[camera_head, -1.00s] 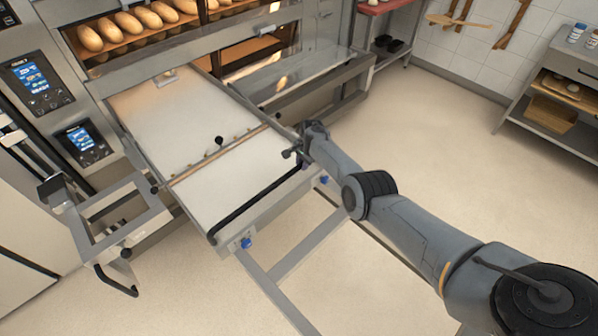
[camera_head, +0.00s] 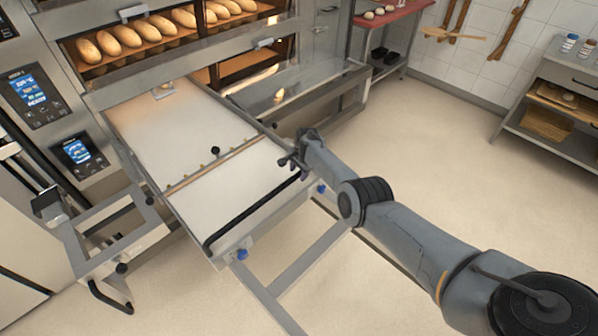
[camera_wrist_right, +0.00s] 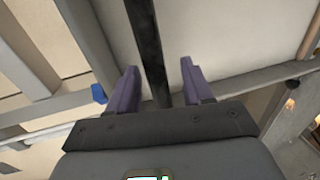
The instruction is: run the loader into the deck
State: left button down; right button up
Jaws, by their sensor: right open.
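The loader (camera_head: 197,125) is a long pale belt in a metal frame. Its far end meets the front of the deck oven (camera_head: 120,97), below a deck of loaves. A black handle bar (camera_head: 255,210) runs across its near end and also shows in the right wrist view (camera_wrist_right: 148,45). My right gripper (camera_head: 291,163) is at the right end of this bar. In the wrist view my right gripper (camera_wrist_right: 158,70) is open, and the bar runs between its two purple fingers with gaps on both sides. My left gripper is not in view.
A wooden crossbar (camera_head: 214,165) with a black knob lies over the belt. A metal bracket frame (camera_head: 115,225) stands left of the loader. Loaves (camera_head: 155,27) fill the upper deck. A shelf unit (camera_head: 555,130) stands at far right. The floor (camera_head: 430,150) between is clear.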

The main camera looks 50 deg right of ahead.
jog(key=shift+a+r, duration=0.1)
jog(key=shift+s+r+p, duration=0.1)
jog(key=shift+r+p, duration=0.55)
jog(key=shift+p, duration=0.15)
notch_tip(320, 180, up, 9)
jog(key=s+p, duration=0.2)
jog(key=p, duration=0.4)
